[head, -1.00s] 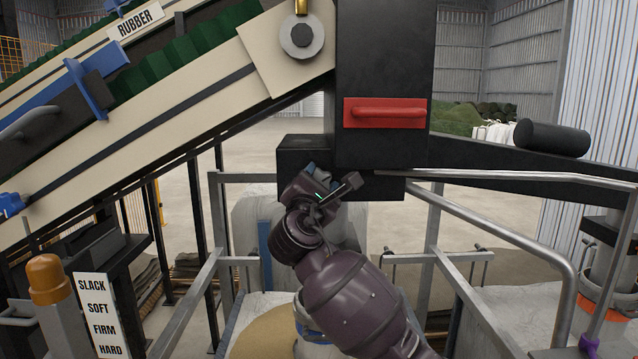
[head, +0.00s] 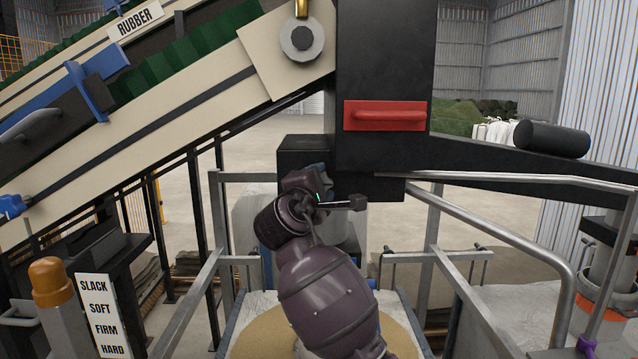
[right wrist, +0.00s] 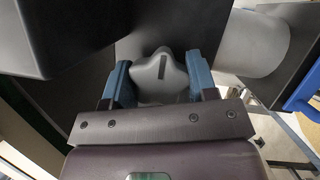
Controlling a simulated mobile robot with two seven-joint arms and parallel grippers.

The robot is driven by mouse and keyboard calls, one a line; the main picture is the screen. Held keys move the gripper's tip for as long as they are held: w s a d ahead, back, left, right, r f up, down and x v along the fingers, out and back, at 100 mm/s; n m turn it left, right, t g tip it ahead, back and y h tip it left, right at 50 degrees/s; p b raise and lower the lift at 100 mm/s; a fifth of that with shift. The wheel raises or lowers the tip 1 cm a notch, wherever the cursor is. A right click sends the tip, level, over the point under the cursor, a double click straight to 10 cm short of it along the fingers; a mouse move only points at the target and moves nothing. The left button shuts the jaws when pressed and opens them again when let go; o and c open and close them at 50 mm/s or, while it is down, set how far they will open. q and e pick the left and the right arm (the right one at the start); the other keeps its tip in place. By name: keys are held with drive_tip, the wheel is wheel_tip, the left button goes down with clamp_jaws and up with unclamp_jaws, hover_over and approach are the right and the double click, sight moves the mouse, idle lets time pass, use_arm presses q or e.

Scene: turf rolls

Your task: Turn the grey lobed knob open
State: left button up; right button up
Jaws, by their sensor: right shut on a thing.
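The grey lobed knob (right wrist: 160,78) shows in the right wrist view, with a dark mark on its face. It sits against a black surface of the machine. My right gripper (right wrist: 160,88) has its blue fingers on both sides of the knob and is shut on it. In the head view my right gripper (head: 318,178) is at the black box (head: 300,157) below the red handle, and my wrist and fingers hide the knob there. My left gripper is in neither view.
A red handle (head: 385,116) is on the black column above my right gripper. A sloping conveyor (head: 150,125) is at the left. Grey rails (head: 480,220) stand at the right. A label board (head: 103,315) and an orange-capped post (head: 48,280) are at the lower left.

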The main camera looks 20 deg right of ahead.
idle(0.3)
drive_tip(key=o, duration=0.6)
drive_tip(key=shift+o, duration=0.2)
drive_tip(key=b+v, duration=0.1)
drive_tip(key=v, duration=0.9)
drive_tip(key=shift+s+a+b, duration=0.15)
drive_tip(key=shift+s+b, duration=0.2)
drive_tip(key=shift+b, duration=0.05)
